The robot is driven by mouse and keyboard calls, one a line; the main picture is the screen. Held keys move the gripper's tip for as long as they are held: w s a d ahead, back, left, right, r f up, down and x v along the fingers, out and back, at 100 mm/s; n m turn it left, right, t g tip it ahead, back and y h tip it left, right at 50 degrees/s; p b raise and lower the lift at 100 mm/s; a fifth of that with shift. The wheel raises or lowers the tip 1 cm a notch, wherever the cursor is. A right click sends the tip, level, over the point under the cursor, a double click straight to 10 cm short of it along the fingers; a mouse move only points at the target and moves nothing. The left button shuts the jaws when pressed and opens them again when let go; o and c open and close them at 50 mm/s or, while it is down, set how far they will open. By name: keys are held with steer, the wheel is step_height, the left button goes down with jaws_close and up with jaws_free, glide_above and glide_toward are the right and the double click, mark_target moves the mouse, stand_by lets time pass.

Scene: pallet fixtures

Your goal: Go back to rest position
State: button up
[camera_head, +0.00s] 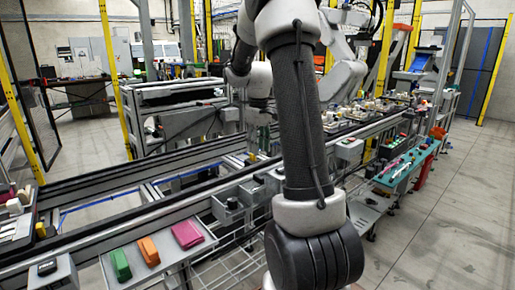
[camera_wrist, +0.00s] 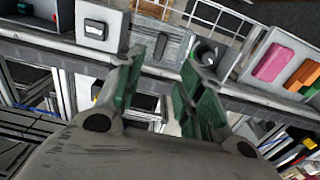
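My gripper (camera_wrist: 163,62) shows in the wrist view with its two green-padded fingers spread apart. The gap between the fingers looks empty. The fingertips are over the edge of the conveyor frame, with a grey panel and a round black fitting (camera_wrist: 206,52) beyond them. In the head view my arm fills the middle of the picture, and I cannot make out the fingers clearly there.
A conveyor line (camera_head: 130,212) runs diagonally below my arm. A side tray (camera_head: 178,262) holds a green block (camera_head: 121,265), an orange block (camera_head: 149,251) and a pink block (camera_head: 187,234). A teal shelf (camera_head: 405,171) stands right. Floor at the far right is clear.

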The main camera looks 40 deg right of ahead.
stand_by(0.3)
steer(key=s+a+r+t, duration=0.2)
steer(key=s+a+r, duration=0.2)
steer(key=s+a, duration=0.4)
steer(key=s+a+r+t, duration=0.2)
steer(key=s+a+r, duration=0.2)
steer(key=s+a, duration=0.5)
steer(key=s, duration=0.7)
steer(key=shift+r, duration=0.2)
steer(key=shift+o, duration=0.4)
stand_by(1.0)
